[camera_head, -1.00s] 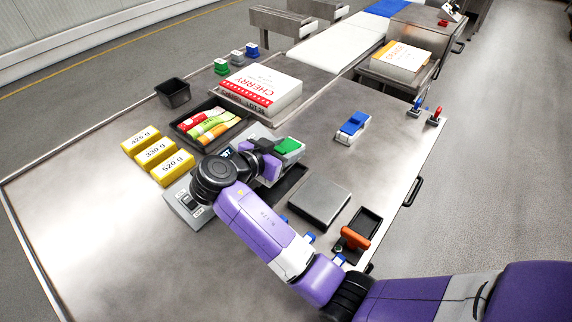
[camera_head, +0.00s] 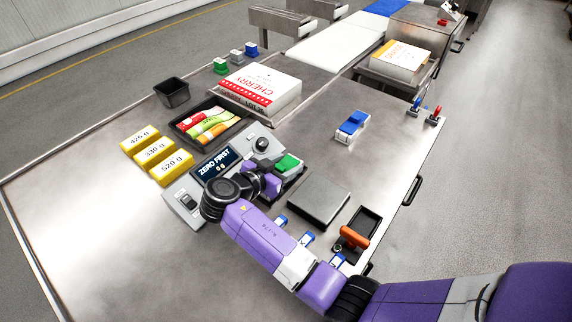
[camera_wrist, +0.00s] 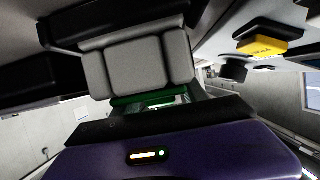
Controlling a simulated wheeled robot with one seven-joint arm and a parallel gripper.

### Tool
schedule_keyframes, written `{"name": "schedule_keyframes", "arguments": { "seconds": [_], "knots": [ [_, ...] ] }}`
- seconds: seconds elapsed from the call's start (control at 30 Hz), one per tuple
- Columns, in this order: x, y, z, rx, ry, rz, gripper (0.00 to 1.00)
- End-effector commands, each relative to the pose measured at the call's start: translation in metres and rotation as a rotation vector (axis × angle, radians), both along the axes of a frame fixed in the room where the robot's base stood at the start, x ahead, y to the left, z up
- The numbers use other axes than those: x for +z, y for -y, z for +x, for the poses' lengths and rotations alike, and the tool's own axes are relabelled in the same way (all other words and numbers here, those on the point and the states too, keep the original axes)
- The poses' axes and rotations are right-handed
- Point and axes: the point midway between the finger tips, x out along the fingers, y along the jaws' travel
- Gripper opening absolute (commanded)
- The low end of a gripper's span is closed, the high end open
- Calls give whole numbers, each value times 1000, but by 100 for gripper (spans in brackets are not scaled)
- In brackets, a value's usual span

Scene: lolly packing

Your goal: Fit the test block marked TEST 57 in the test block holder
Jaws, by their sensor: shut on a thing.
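My gripper (camera_head: 268,178) is shut on a block with a green top (camera_head: 288,163), beside the grey display unit (camera_head: 262,143). In the wrist view, a pale grey block face (camera_wrist: 138,68) with a green edge (camera_wrist: 150,99) shows in front of my gripper. No TEST 57 marking can be read. A dark recessed base (camera_head: 294,184) lies under and beside the held block, partly hidden by my gripper; I cannot tell if it is the test block holder or if the block touches it. The display reads ZERO FIRST.
A steel plate (camera_head: 319,200) lies right of my gripper. A blue-topped block (camera_head: 352,126) stands clear behind it. Yellow weights (camera_head: 170,166), a tray of lollies (camera_head: 178,127) and a cherry box (camera_head: 262,88) are left and behind. An orange-handled tool (camera_head: 354,238) is at the front right.

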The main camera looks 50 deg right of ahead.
Motion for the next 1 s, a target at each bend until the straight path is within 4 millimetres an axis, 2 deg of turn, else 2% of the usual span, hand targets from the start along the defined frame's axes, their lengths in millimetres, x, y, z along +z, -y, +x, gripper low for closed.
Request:
{"name": "schedule_keyframes", "arguments": {
  "seconds": [0.17,0.2,0.27,0.57,0.77,0.83,1.0],
  "knots": [
    [-5,0,0,0,2,-1,0],
    [-4,0,0,0,0,0,58],
    [-4,0,0,0,0,0,70],
    [-4,0,0,0,0,0,72],
    [7,0,0,0,0,0,72],
    [6,-12,1,5,2,-1,72],
    [20,-46,0,5,3,-1,72]
  ]
}}
